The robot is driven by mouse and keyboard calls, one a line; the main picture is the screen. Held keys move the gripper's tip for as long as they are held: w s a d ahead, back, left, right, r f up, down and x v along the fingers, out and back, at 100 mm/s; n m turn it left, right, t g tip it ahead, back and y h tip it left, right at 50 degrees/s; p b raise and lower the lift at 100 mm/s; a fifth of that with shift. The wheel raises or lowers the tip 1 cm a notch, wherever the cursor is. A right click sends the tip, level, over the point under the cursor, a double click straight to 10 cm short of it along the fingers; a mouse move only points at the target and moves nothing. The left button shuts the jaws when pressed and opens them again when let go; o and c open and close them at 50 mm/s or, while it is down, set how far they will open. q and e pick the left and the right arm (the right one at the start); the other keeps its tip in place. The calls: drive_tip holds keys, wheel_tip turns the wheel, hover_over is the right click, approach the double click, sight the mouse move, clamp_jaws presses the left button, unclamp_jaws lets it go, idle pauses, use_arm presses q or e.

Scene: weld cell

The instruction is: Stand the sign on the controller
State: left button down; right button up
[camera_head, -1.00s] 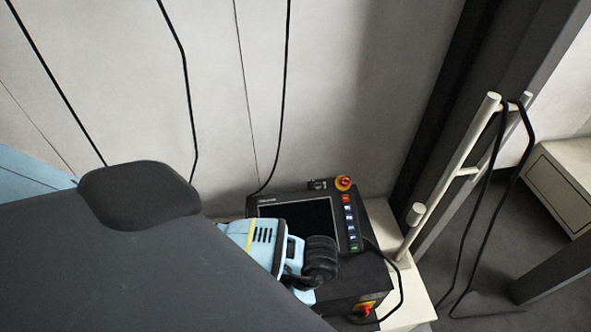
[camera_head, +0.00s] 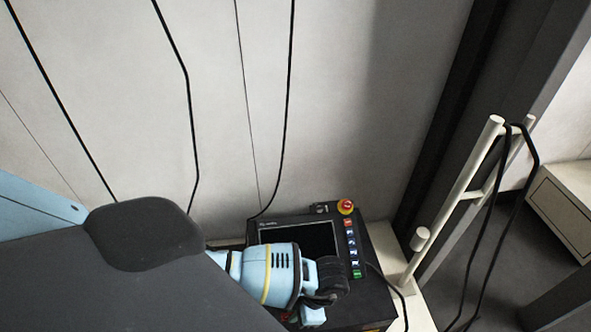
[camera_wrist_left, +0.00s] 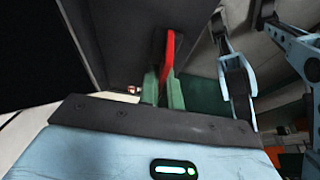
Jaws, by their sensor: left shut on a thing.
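The controller (camera_head: 378,262) is a black box with a tilted screen, a column of coloured buttons and a red emergency knob. It stands on a pale surface at lower middle of the head view. My left arm reaches across its front-left part and covers some of the screen. In the left wrist view, my left gripper (camera_wrist_left: 162,88) has green fingers shut on a thin red piece, apparently the sign (camera_wrist_left: 168,48), seen nearly edge-on. In the head view the fingers and most of the sign are hidden; I cannot tell whether the sign touches the controller. My right gripper is not identifiable.
A cream post frame (camera_head: 453,200) with a black cable (camera_head: 487,220) over it stands right of the controller. Black cables hang along the wall behind. A pale cabinet (camera_head: 565,212) is at the far right. Dark floor shows between.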

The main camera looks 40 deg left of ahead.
use_arm(q)
drive_tip(key=shift+f, duration=0.1)
drive_tip(key=c, duration=1.6)
unclamp_jaws()
drive_tip(key=shift+r, duration=0.2)
drive_tip(key=p+v, duration=0.1)
drive_tip(key=v, duration=1.1)
drive_tip(key=shift+f, duration=0.1)
